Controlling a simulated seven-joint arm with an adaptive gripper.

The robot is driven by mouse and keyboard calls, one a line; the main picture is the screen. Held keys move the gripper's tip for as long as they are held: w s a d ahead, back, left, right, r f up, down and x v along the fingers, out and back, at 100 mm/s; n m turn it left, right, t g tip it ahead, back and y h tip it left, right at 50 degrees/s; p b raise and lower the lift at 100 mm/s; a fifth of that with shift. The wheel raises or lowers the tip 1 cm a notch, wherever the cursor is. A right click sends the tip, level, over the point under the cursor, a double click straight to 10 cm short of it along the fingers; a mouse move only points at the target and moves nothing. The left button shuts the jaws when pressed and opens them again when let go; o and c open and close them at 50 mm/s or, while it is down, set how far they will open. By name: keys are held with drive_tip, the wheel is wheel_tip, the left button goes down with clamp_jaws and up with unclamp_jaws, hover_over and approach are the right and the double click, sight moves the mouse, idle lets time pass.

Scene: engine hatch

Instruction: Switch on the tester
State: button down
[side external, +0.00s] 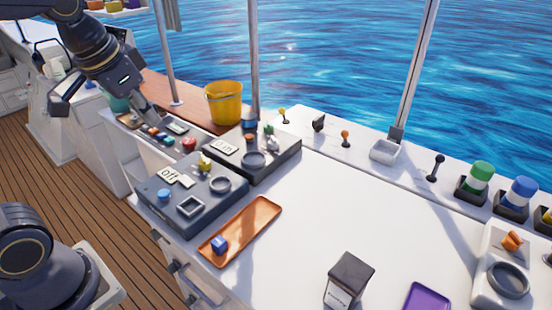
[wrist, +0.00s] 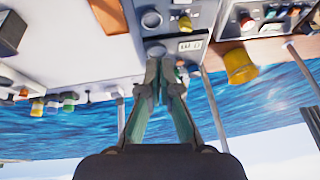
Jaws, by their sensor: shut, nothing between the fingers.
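Two grey control boxes stand side by side on the white counter; I cannot tell which device is the tester. The nearer box (side external: 165,208) has a label reading "off" (side external: 167,175), a yellow knob (side external: 205,163), a blue button (side external: 163,194) and a round ring. The farther box (side external: 278,163) has another label (side external: 224,148), whose text is hard to read, and a round ring. My gripper (side external: 152,116) is shut and empty, near a small panel with coloured parts (side external: 160,133). In the wrist view my shut fingers (wrist: 163,62) cover part of the scene.
A yellow bucket (side external: 223,103) stands on the wooden ledge behind. An orange tray (side external: 255,222) with a blue cube (side external: 219,244) lies in front of the boxes. A dark box (side external: 350,278) and a purple tray (side external: 428,298) are near the front. The counter's middle is clear.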

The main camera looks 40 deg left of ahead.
drive_tip(key=w+a+f+g, duration=0.2)
drive_tip(key=w+a+f, duration=0.25)
drive_tip(key=w, duration=0.25)
drive_tip(key=g, duration=0.2)
hover_over(182, 177)
drive_tip(key=d, duration=0.3)
drive_tip(key=shift+n+y, duration=0.3)
drive_tip(key=shift+y, duration=0.1)
drive_tip(key=f, duration=0.5)
drive_tip(key=shift+a, duration=0.2)
drive_tip(key=f, duration=0.4)
drive_tip(key=a+f, duration=0.1)
drive_tip(key=f, duration=0.4)
drive_tip(key=a+f, duration=0.1)
drive_tip(key=f, duration=0.3)
drive_tip(key=shift+a+f, duration=0.1)
drive_tip(key=shift+f, duration=0.3)
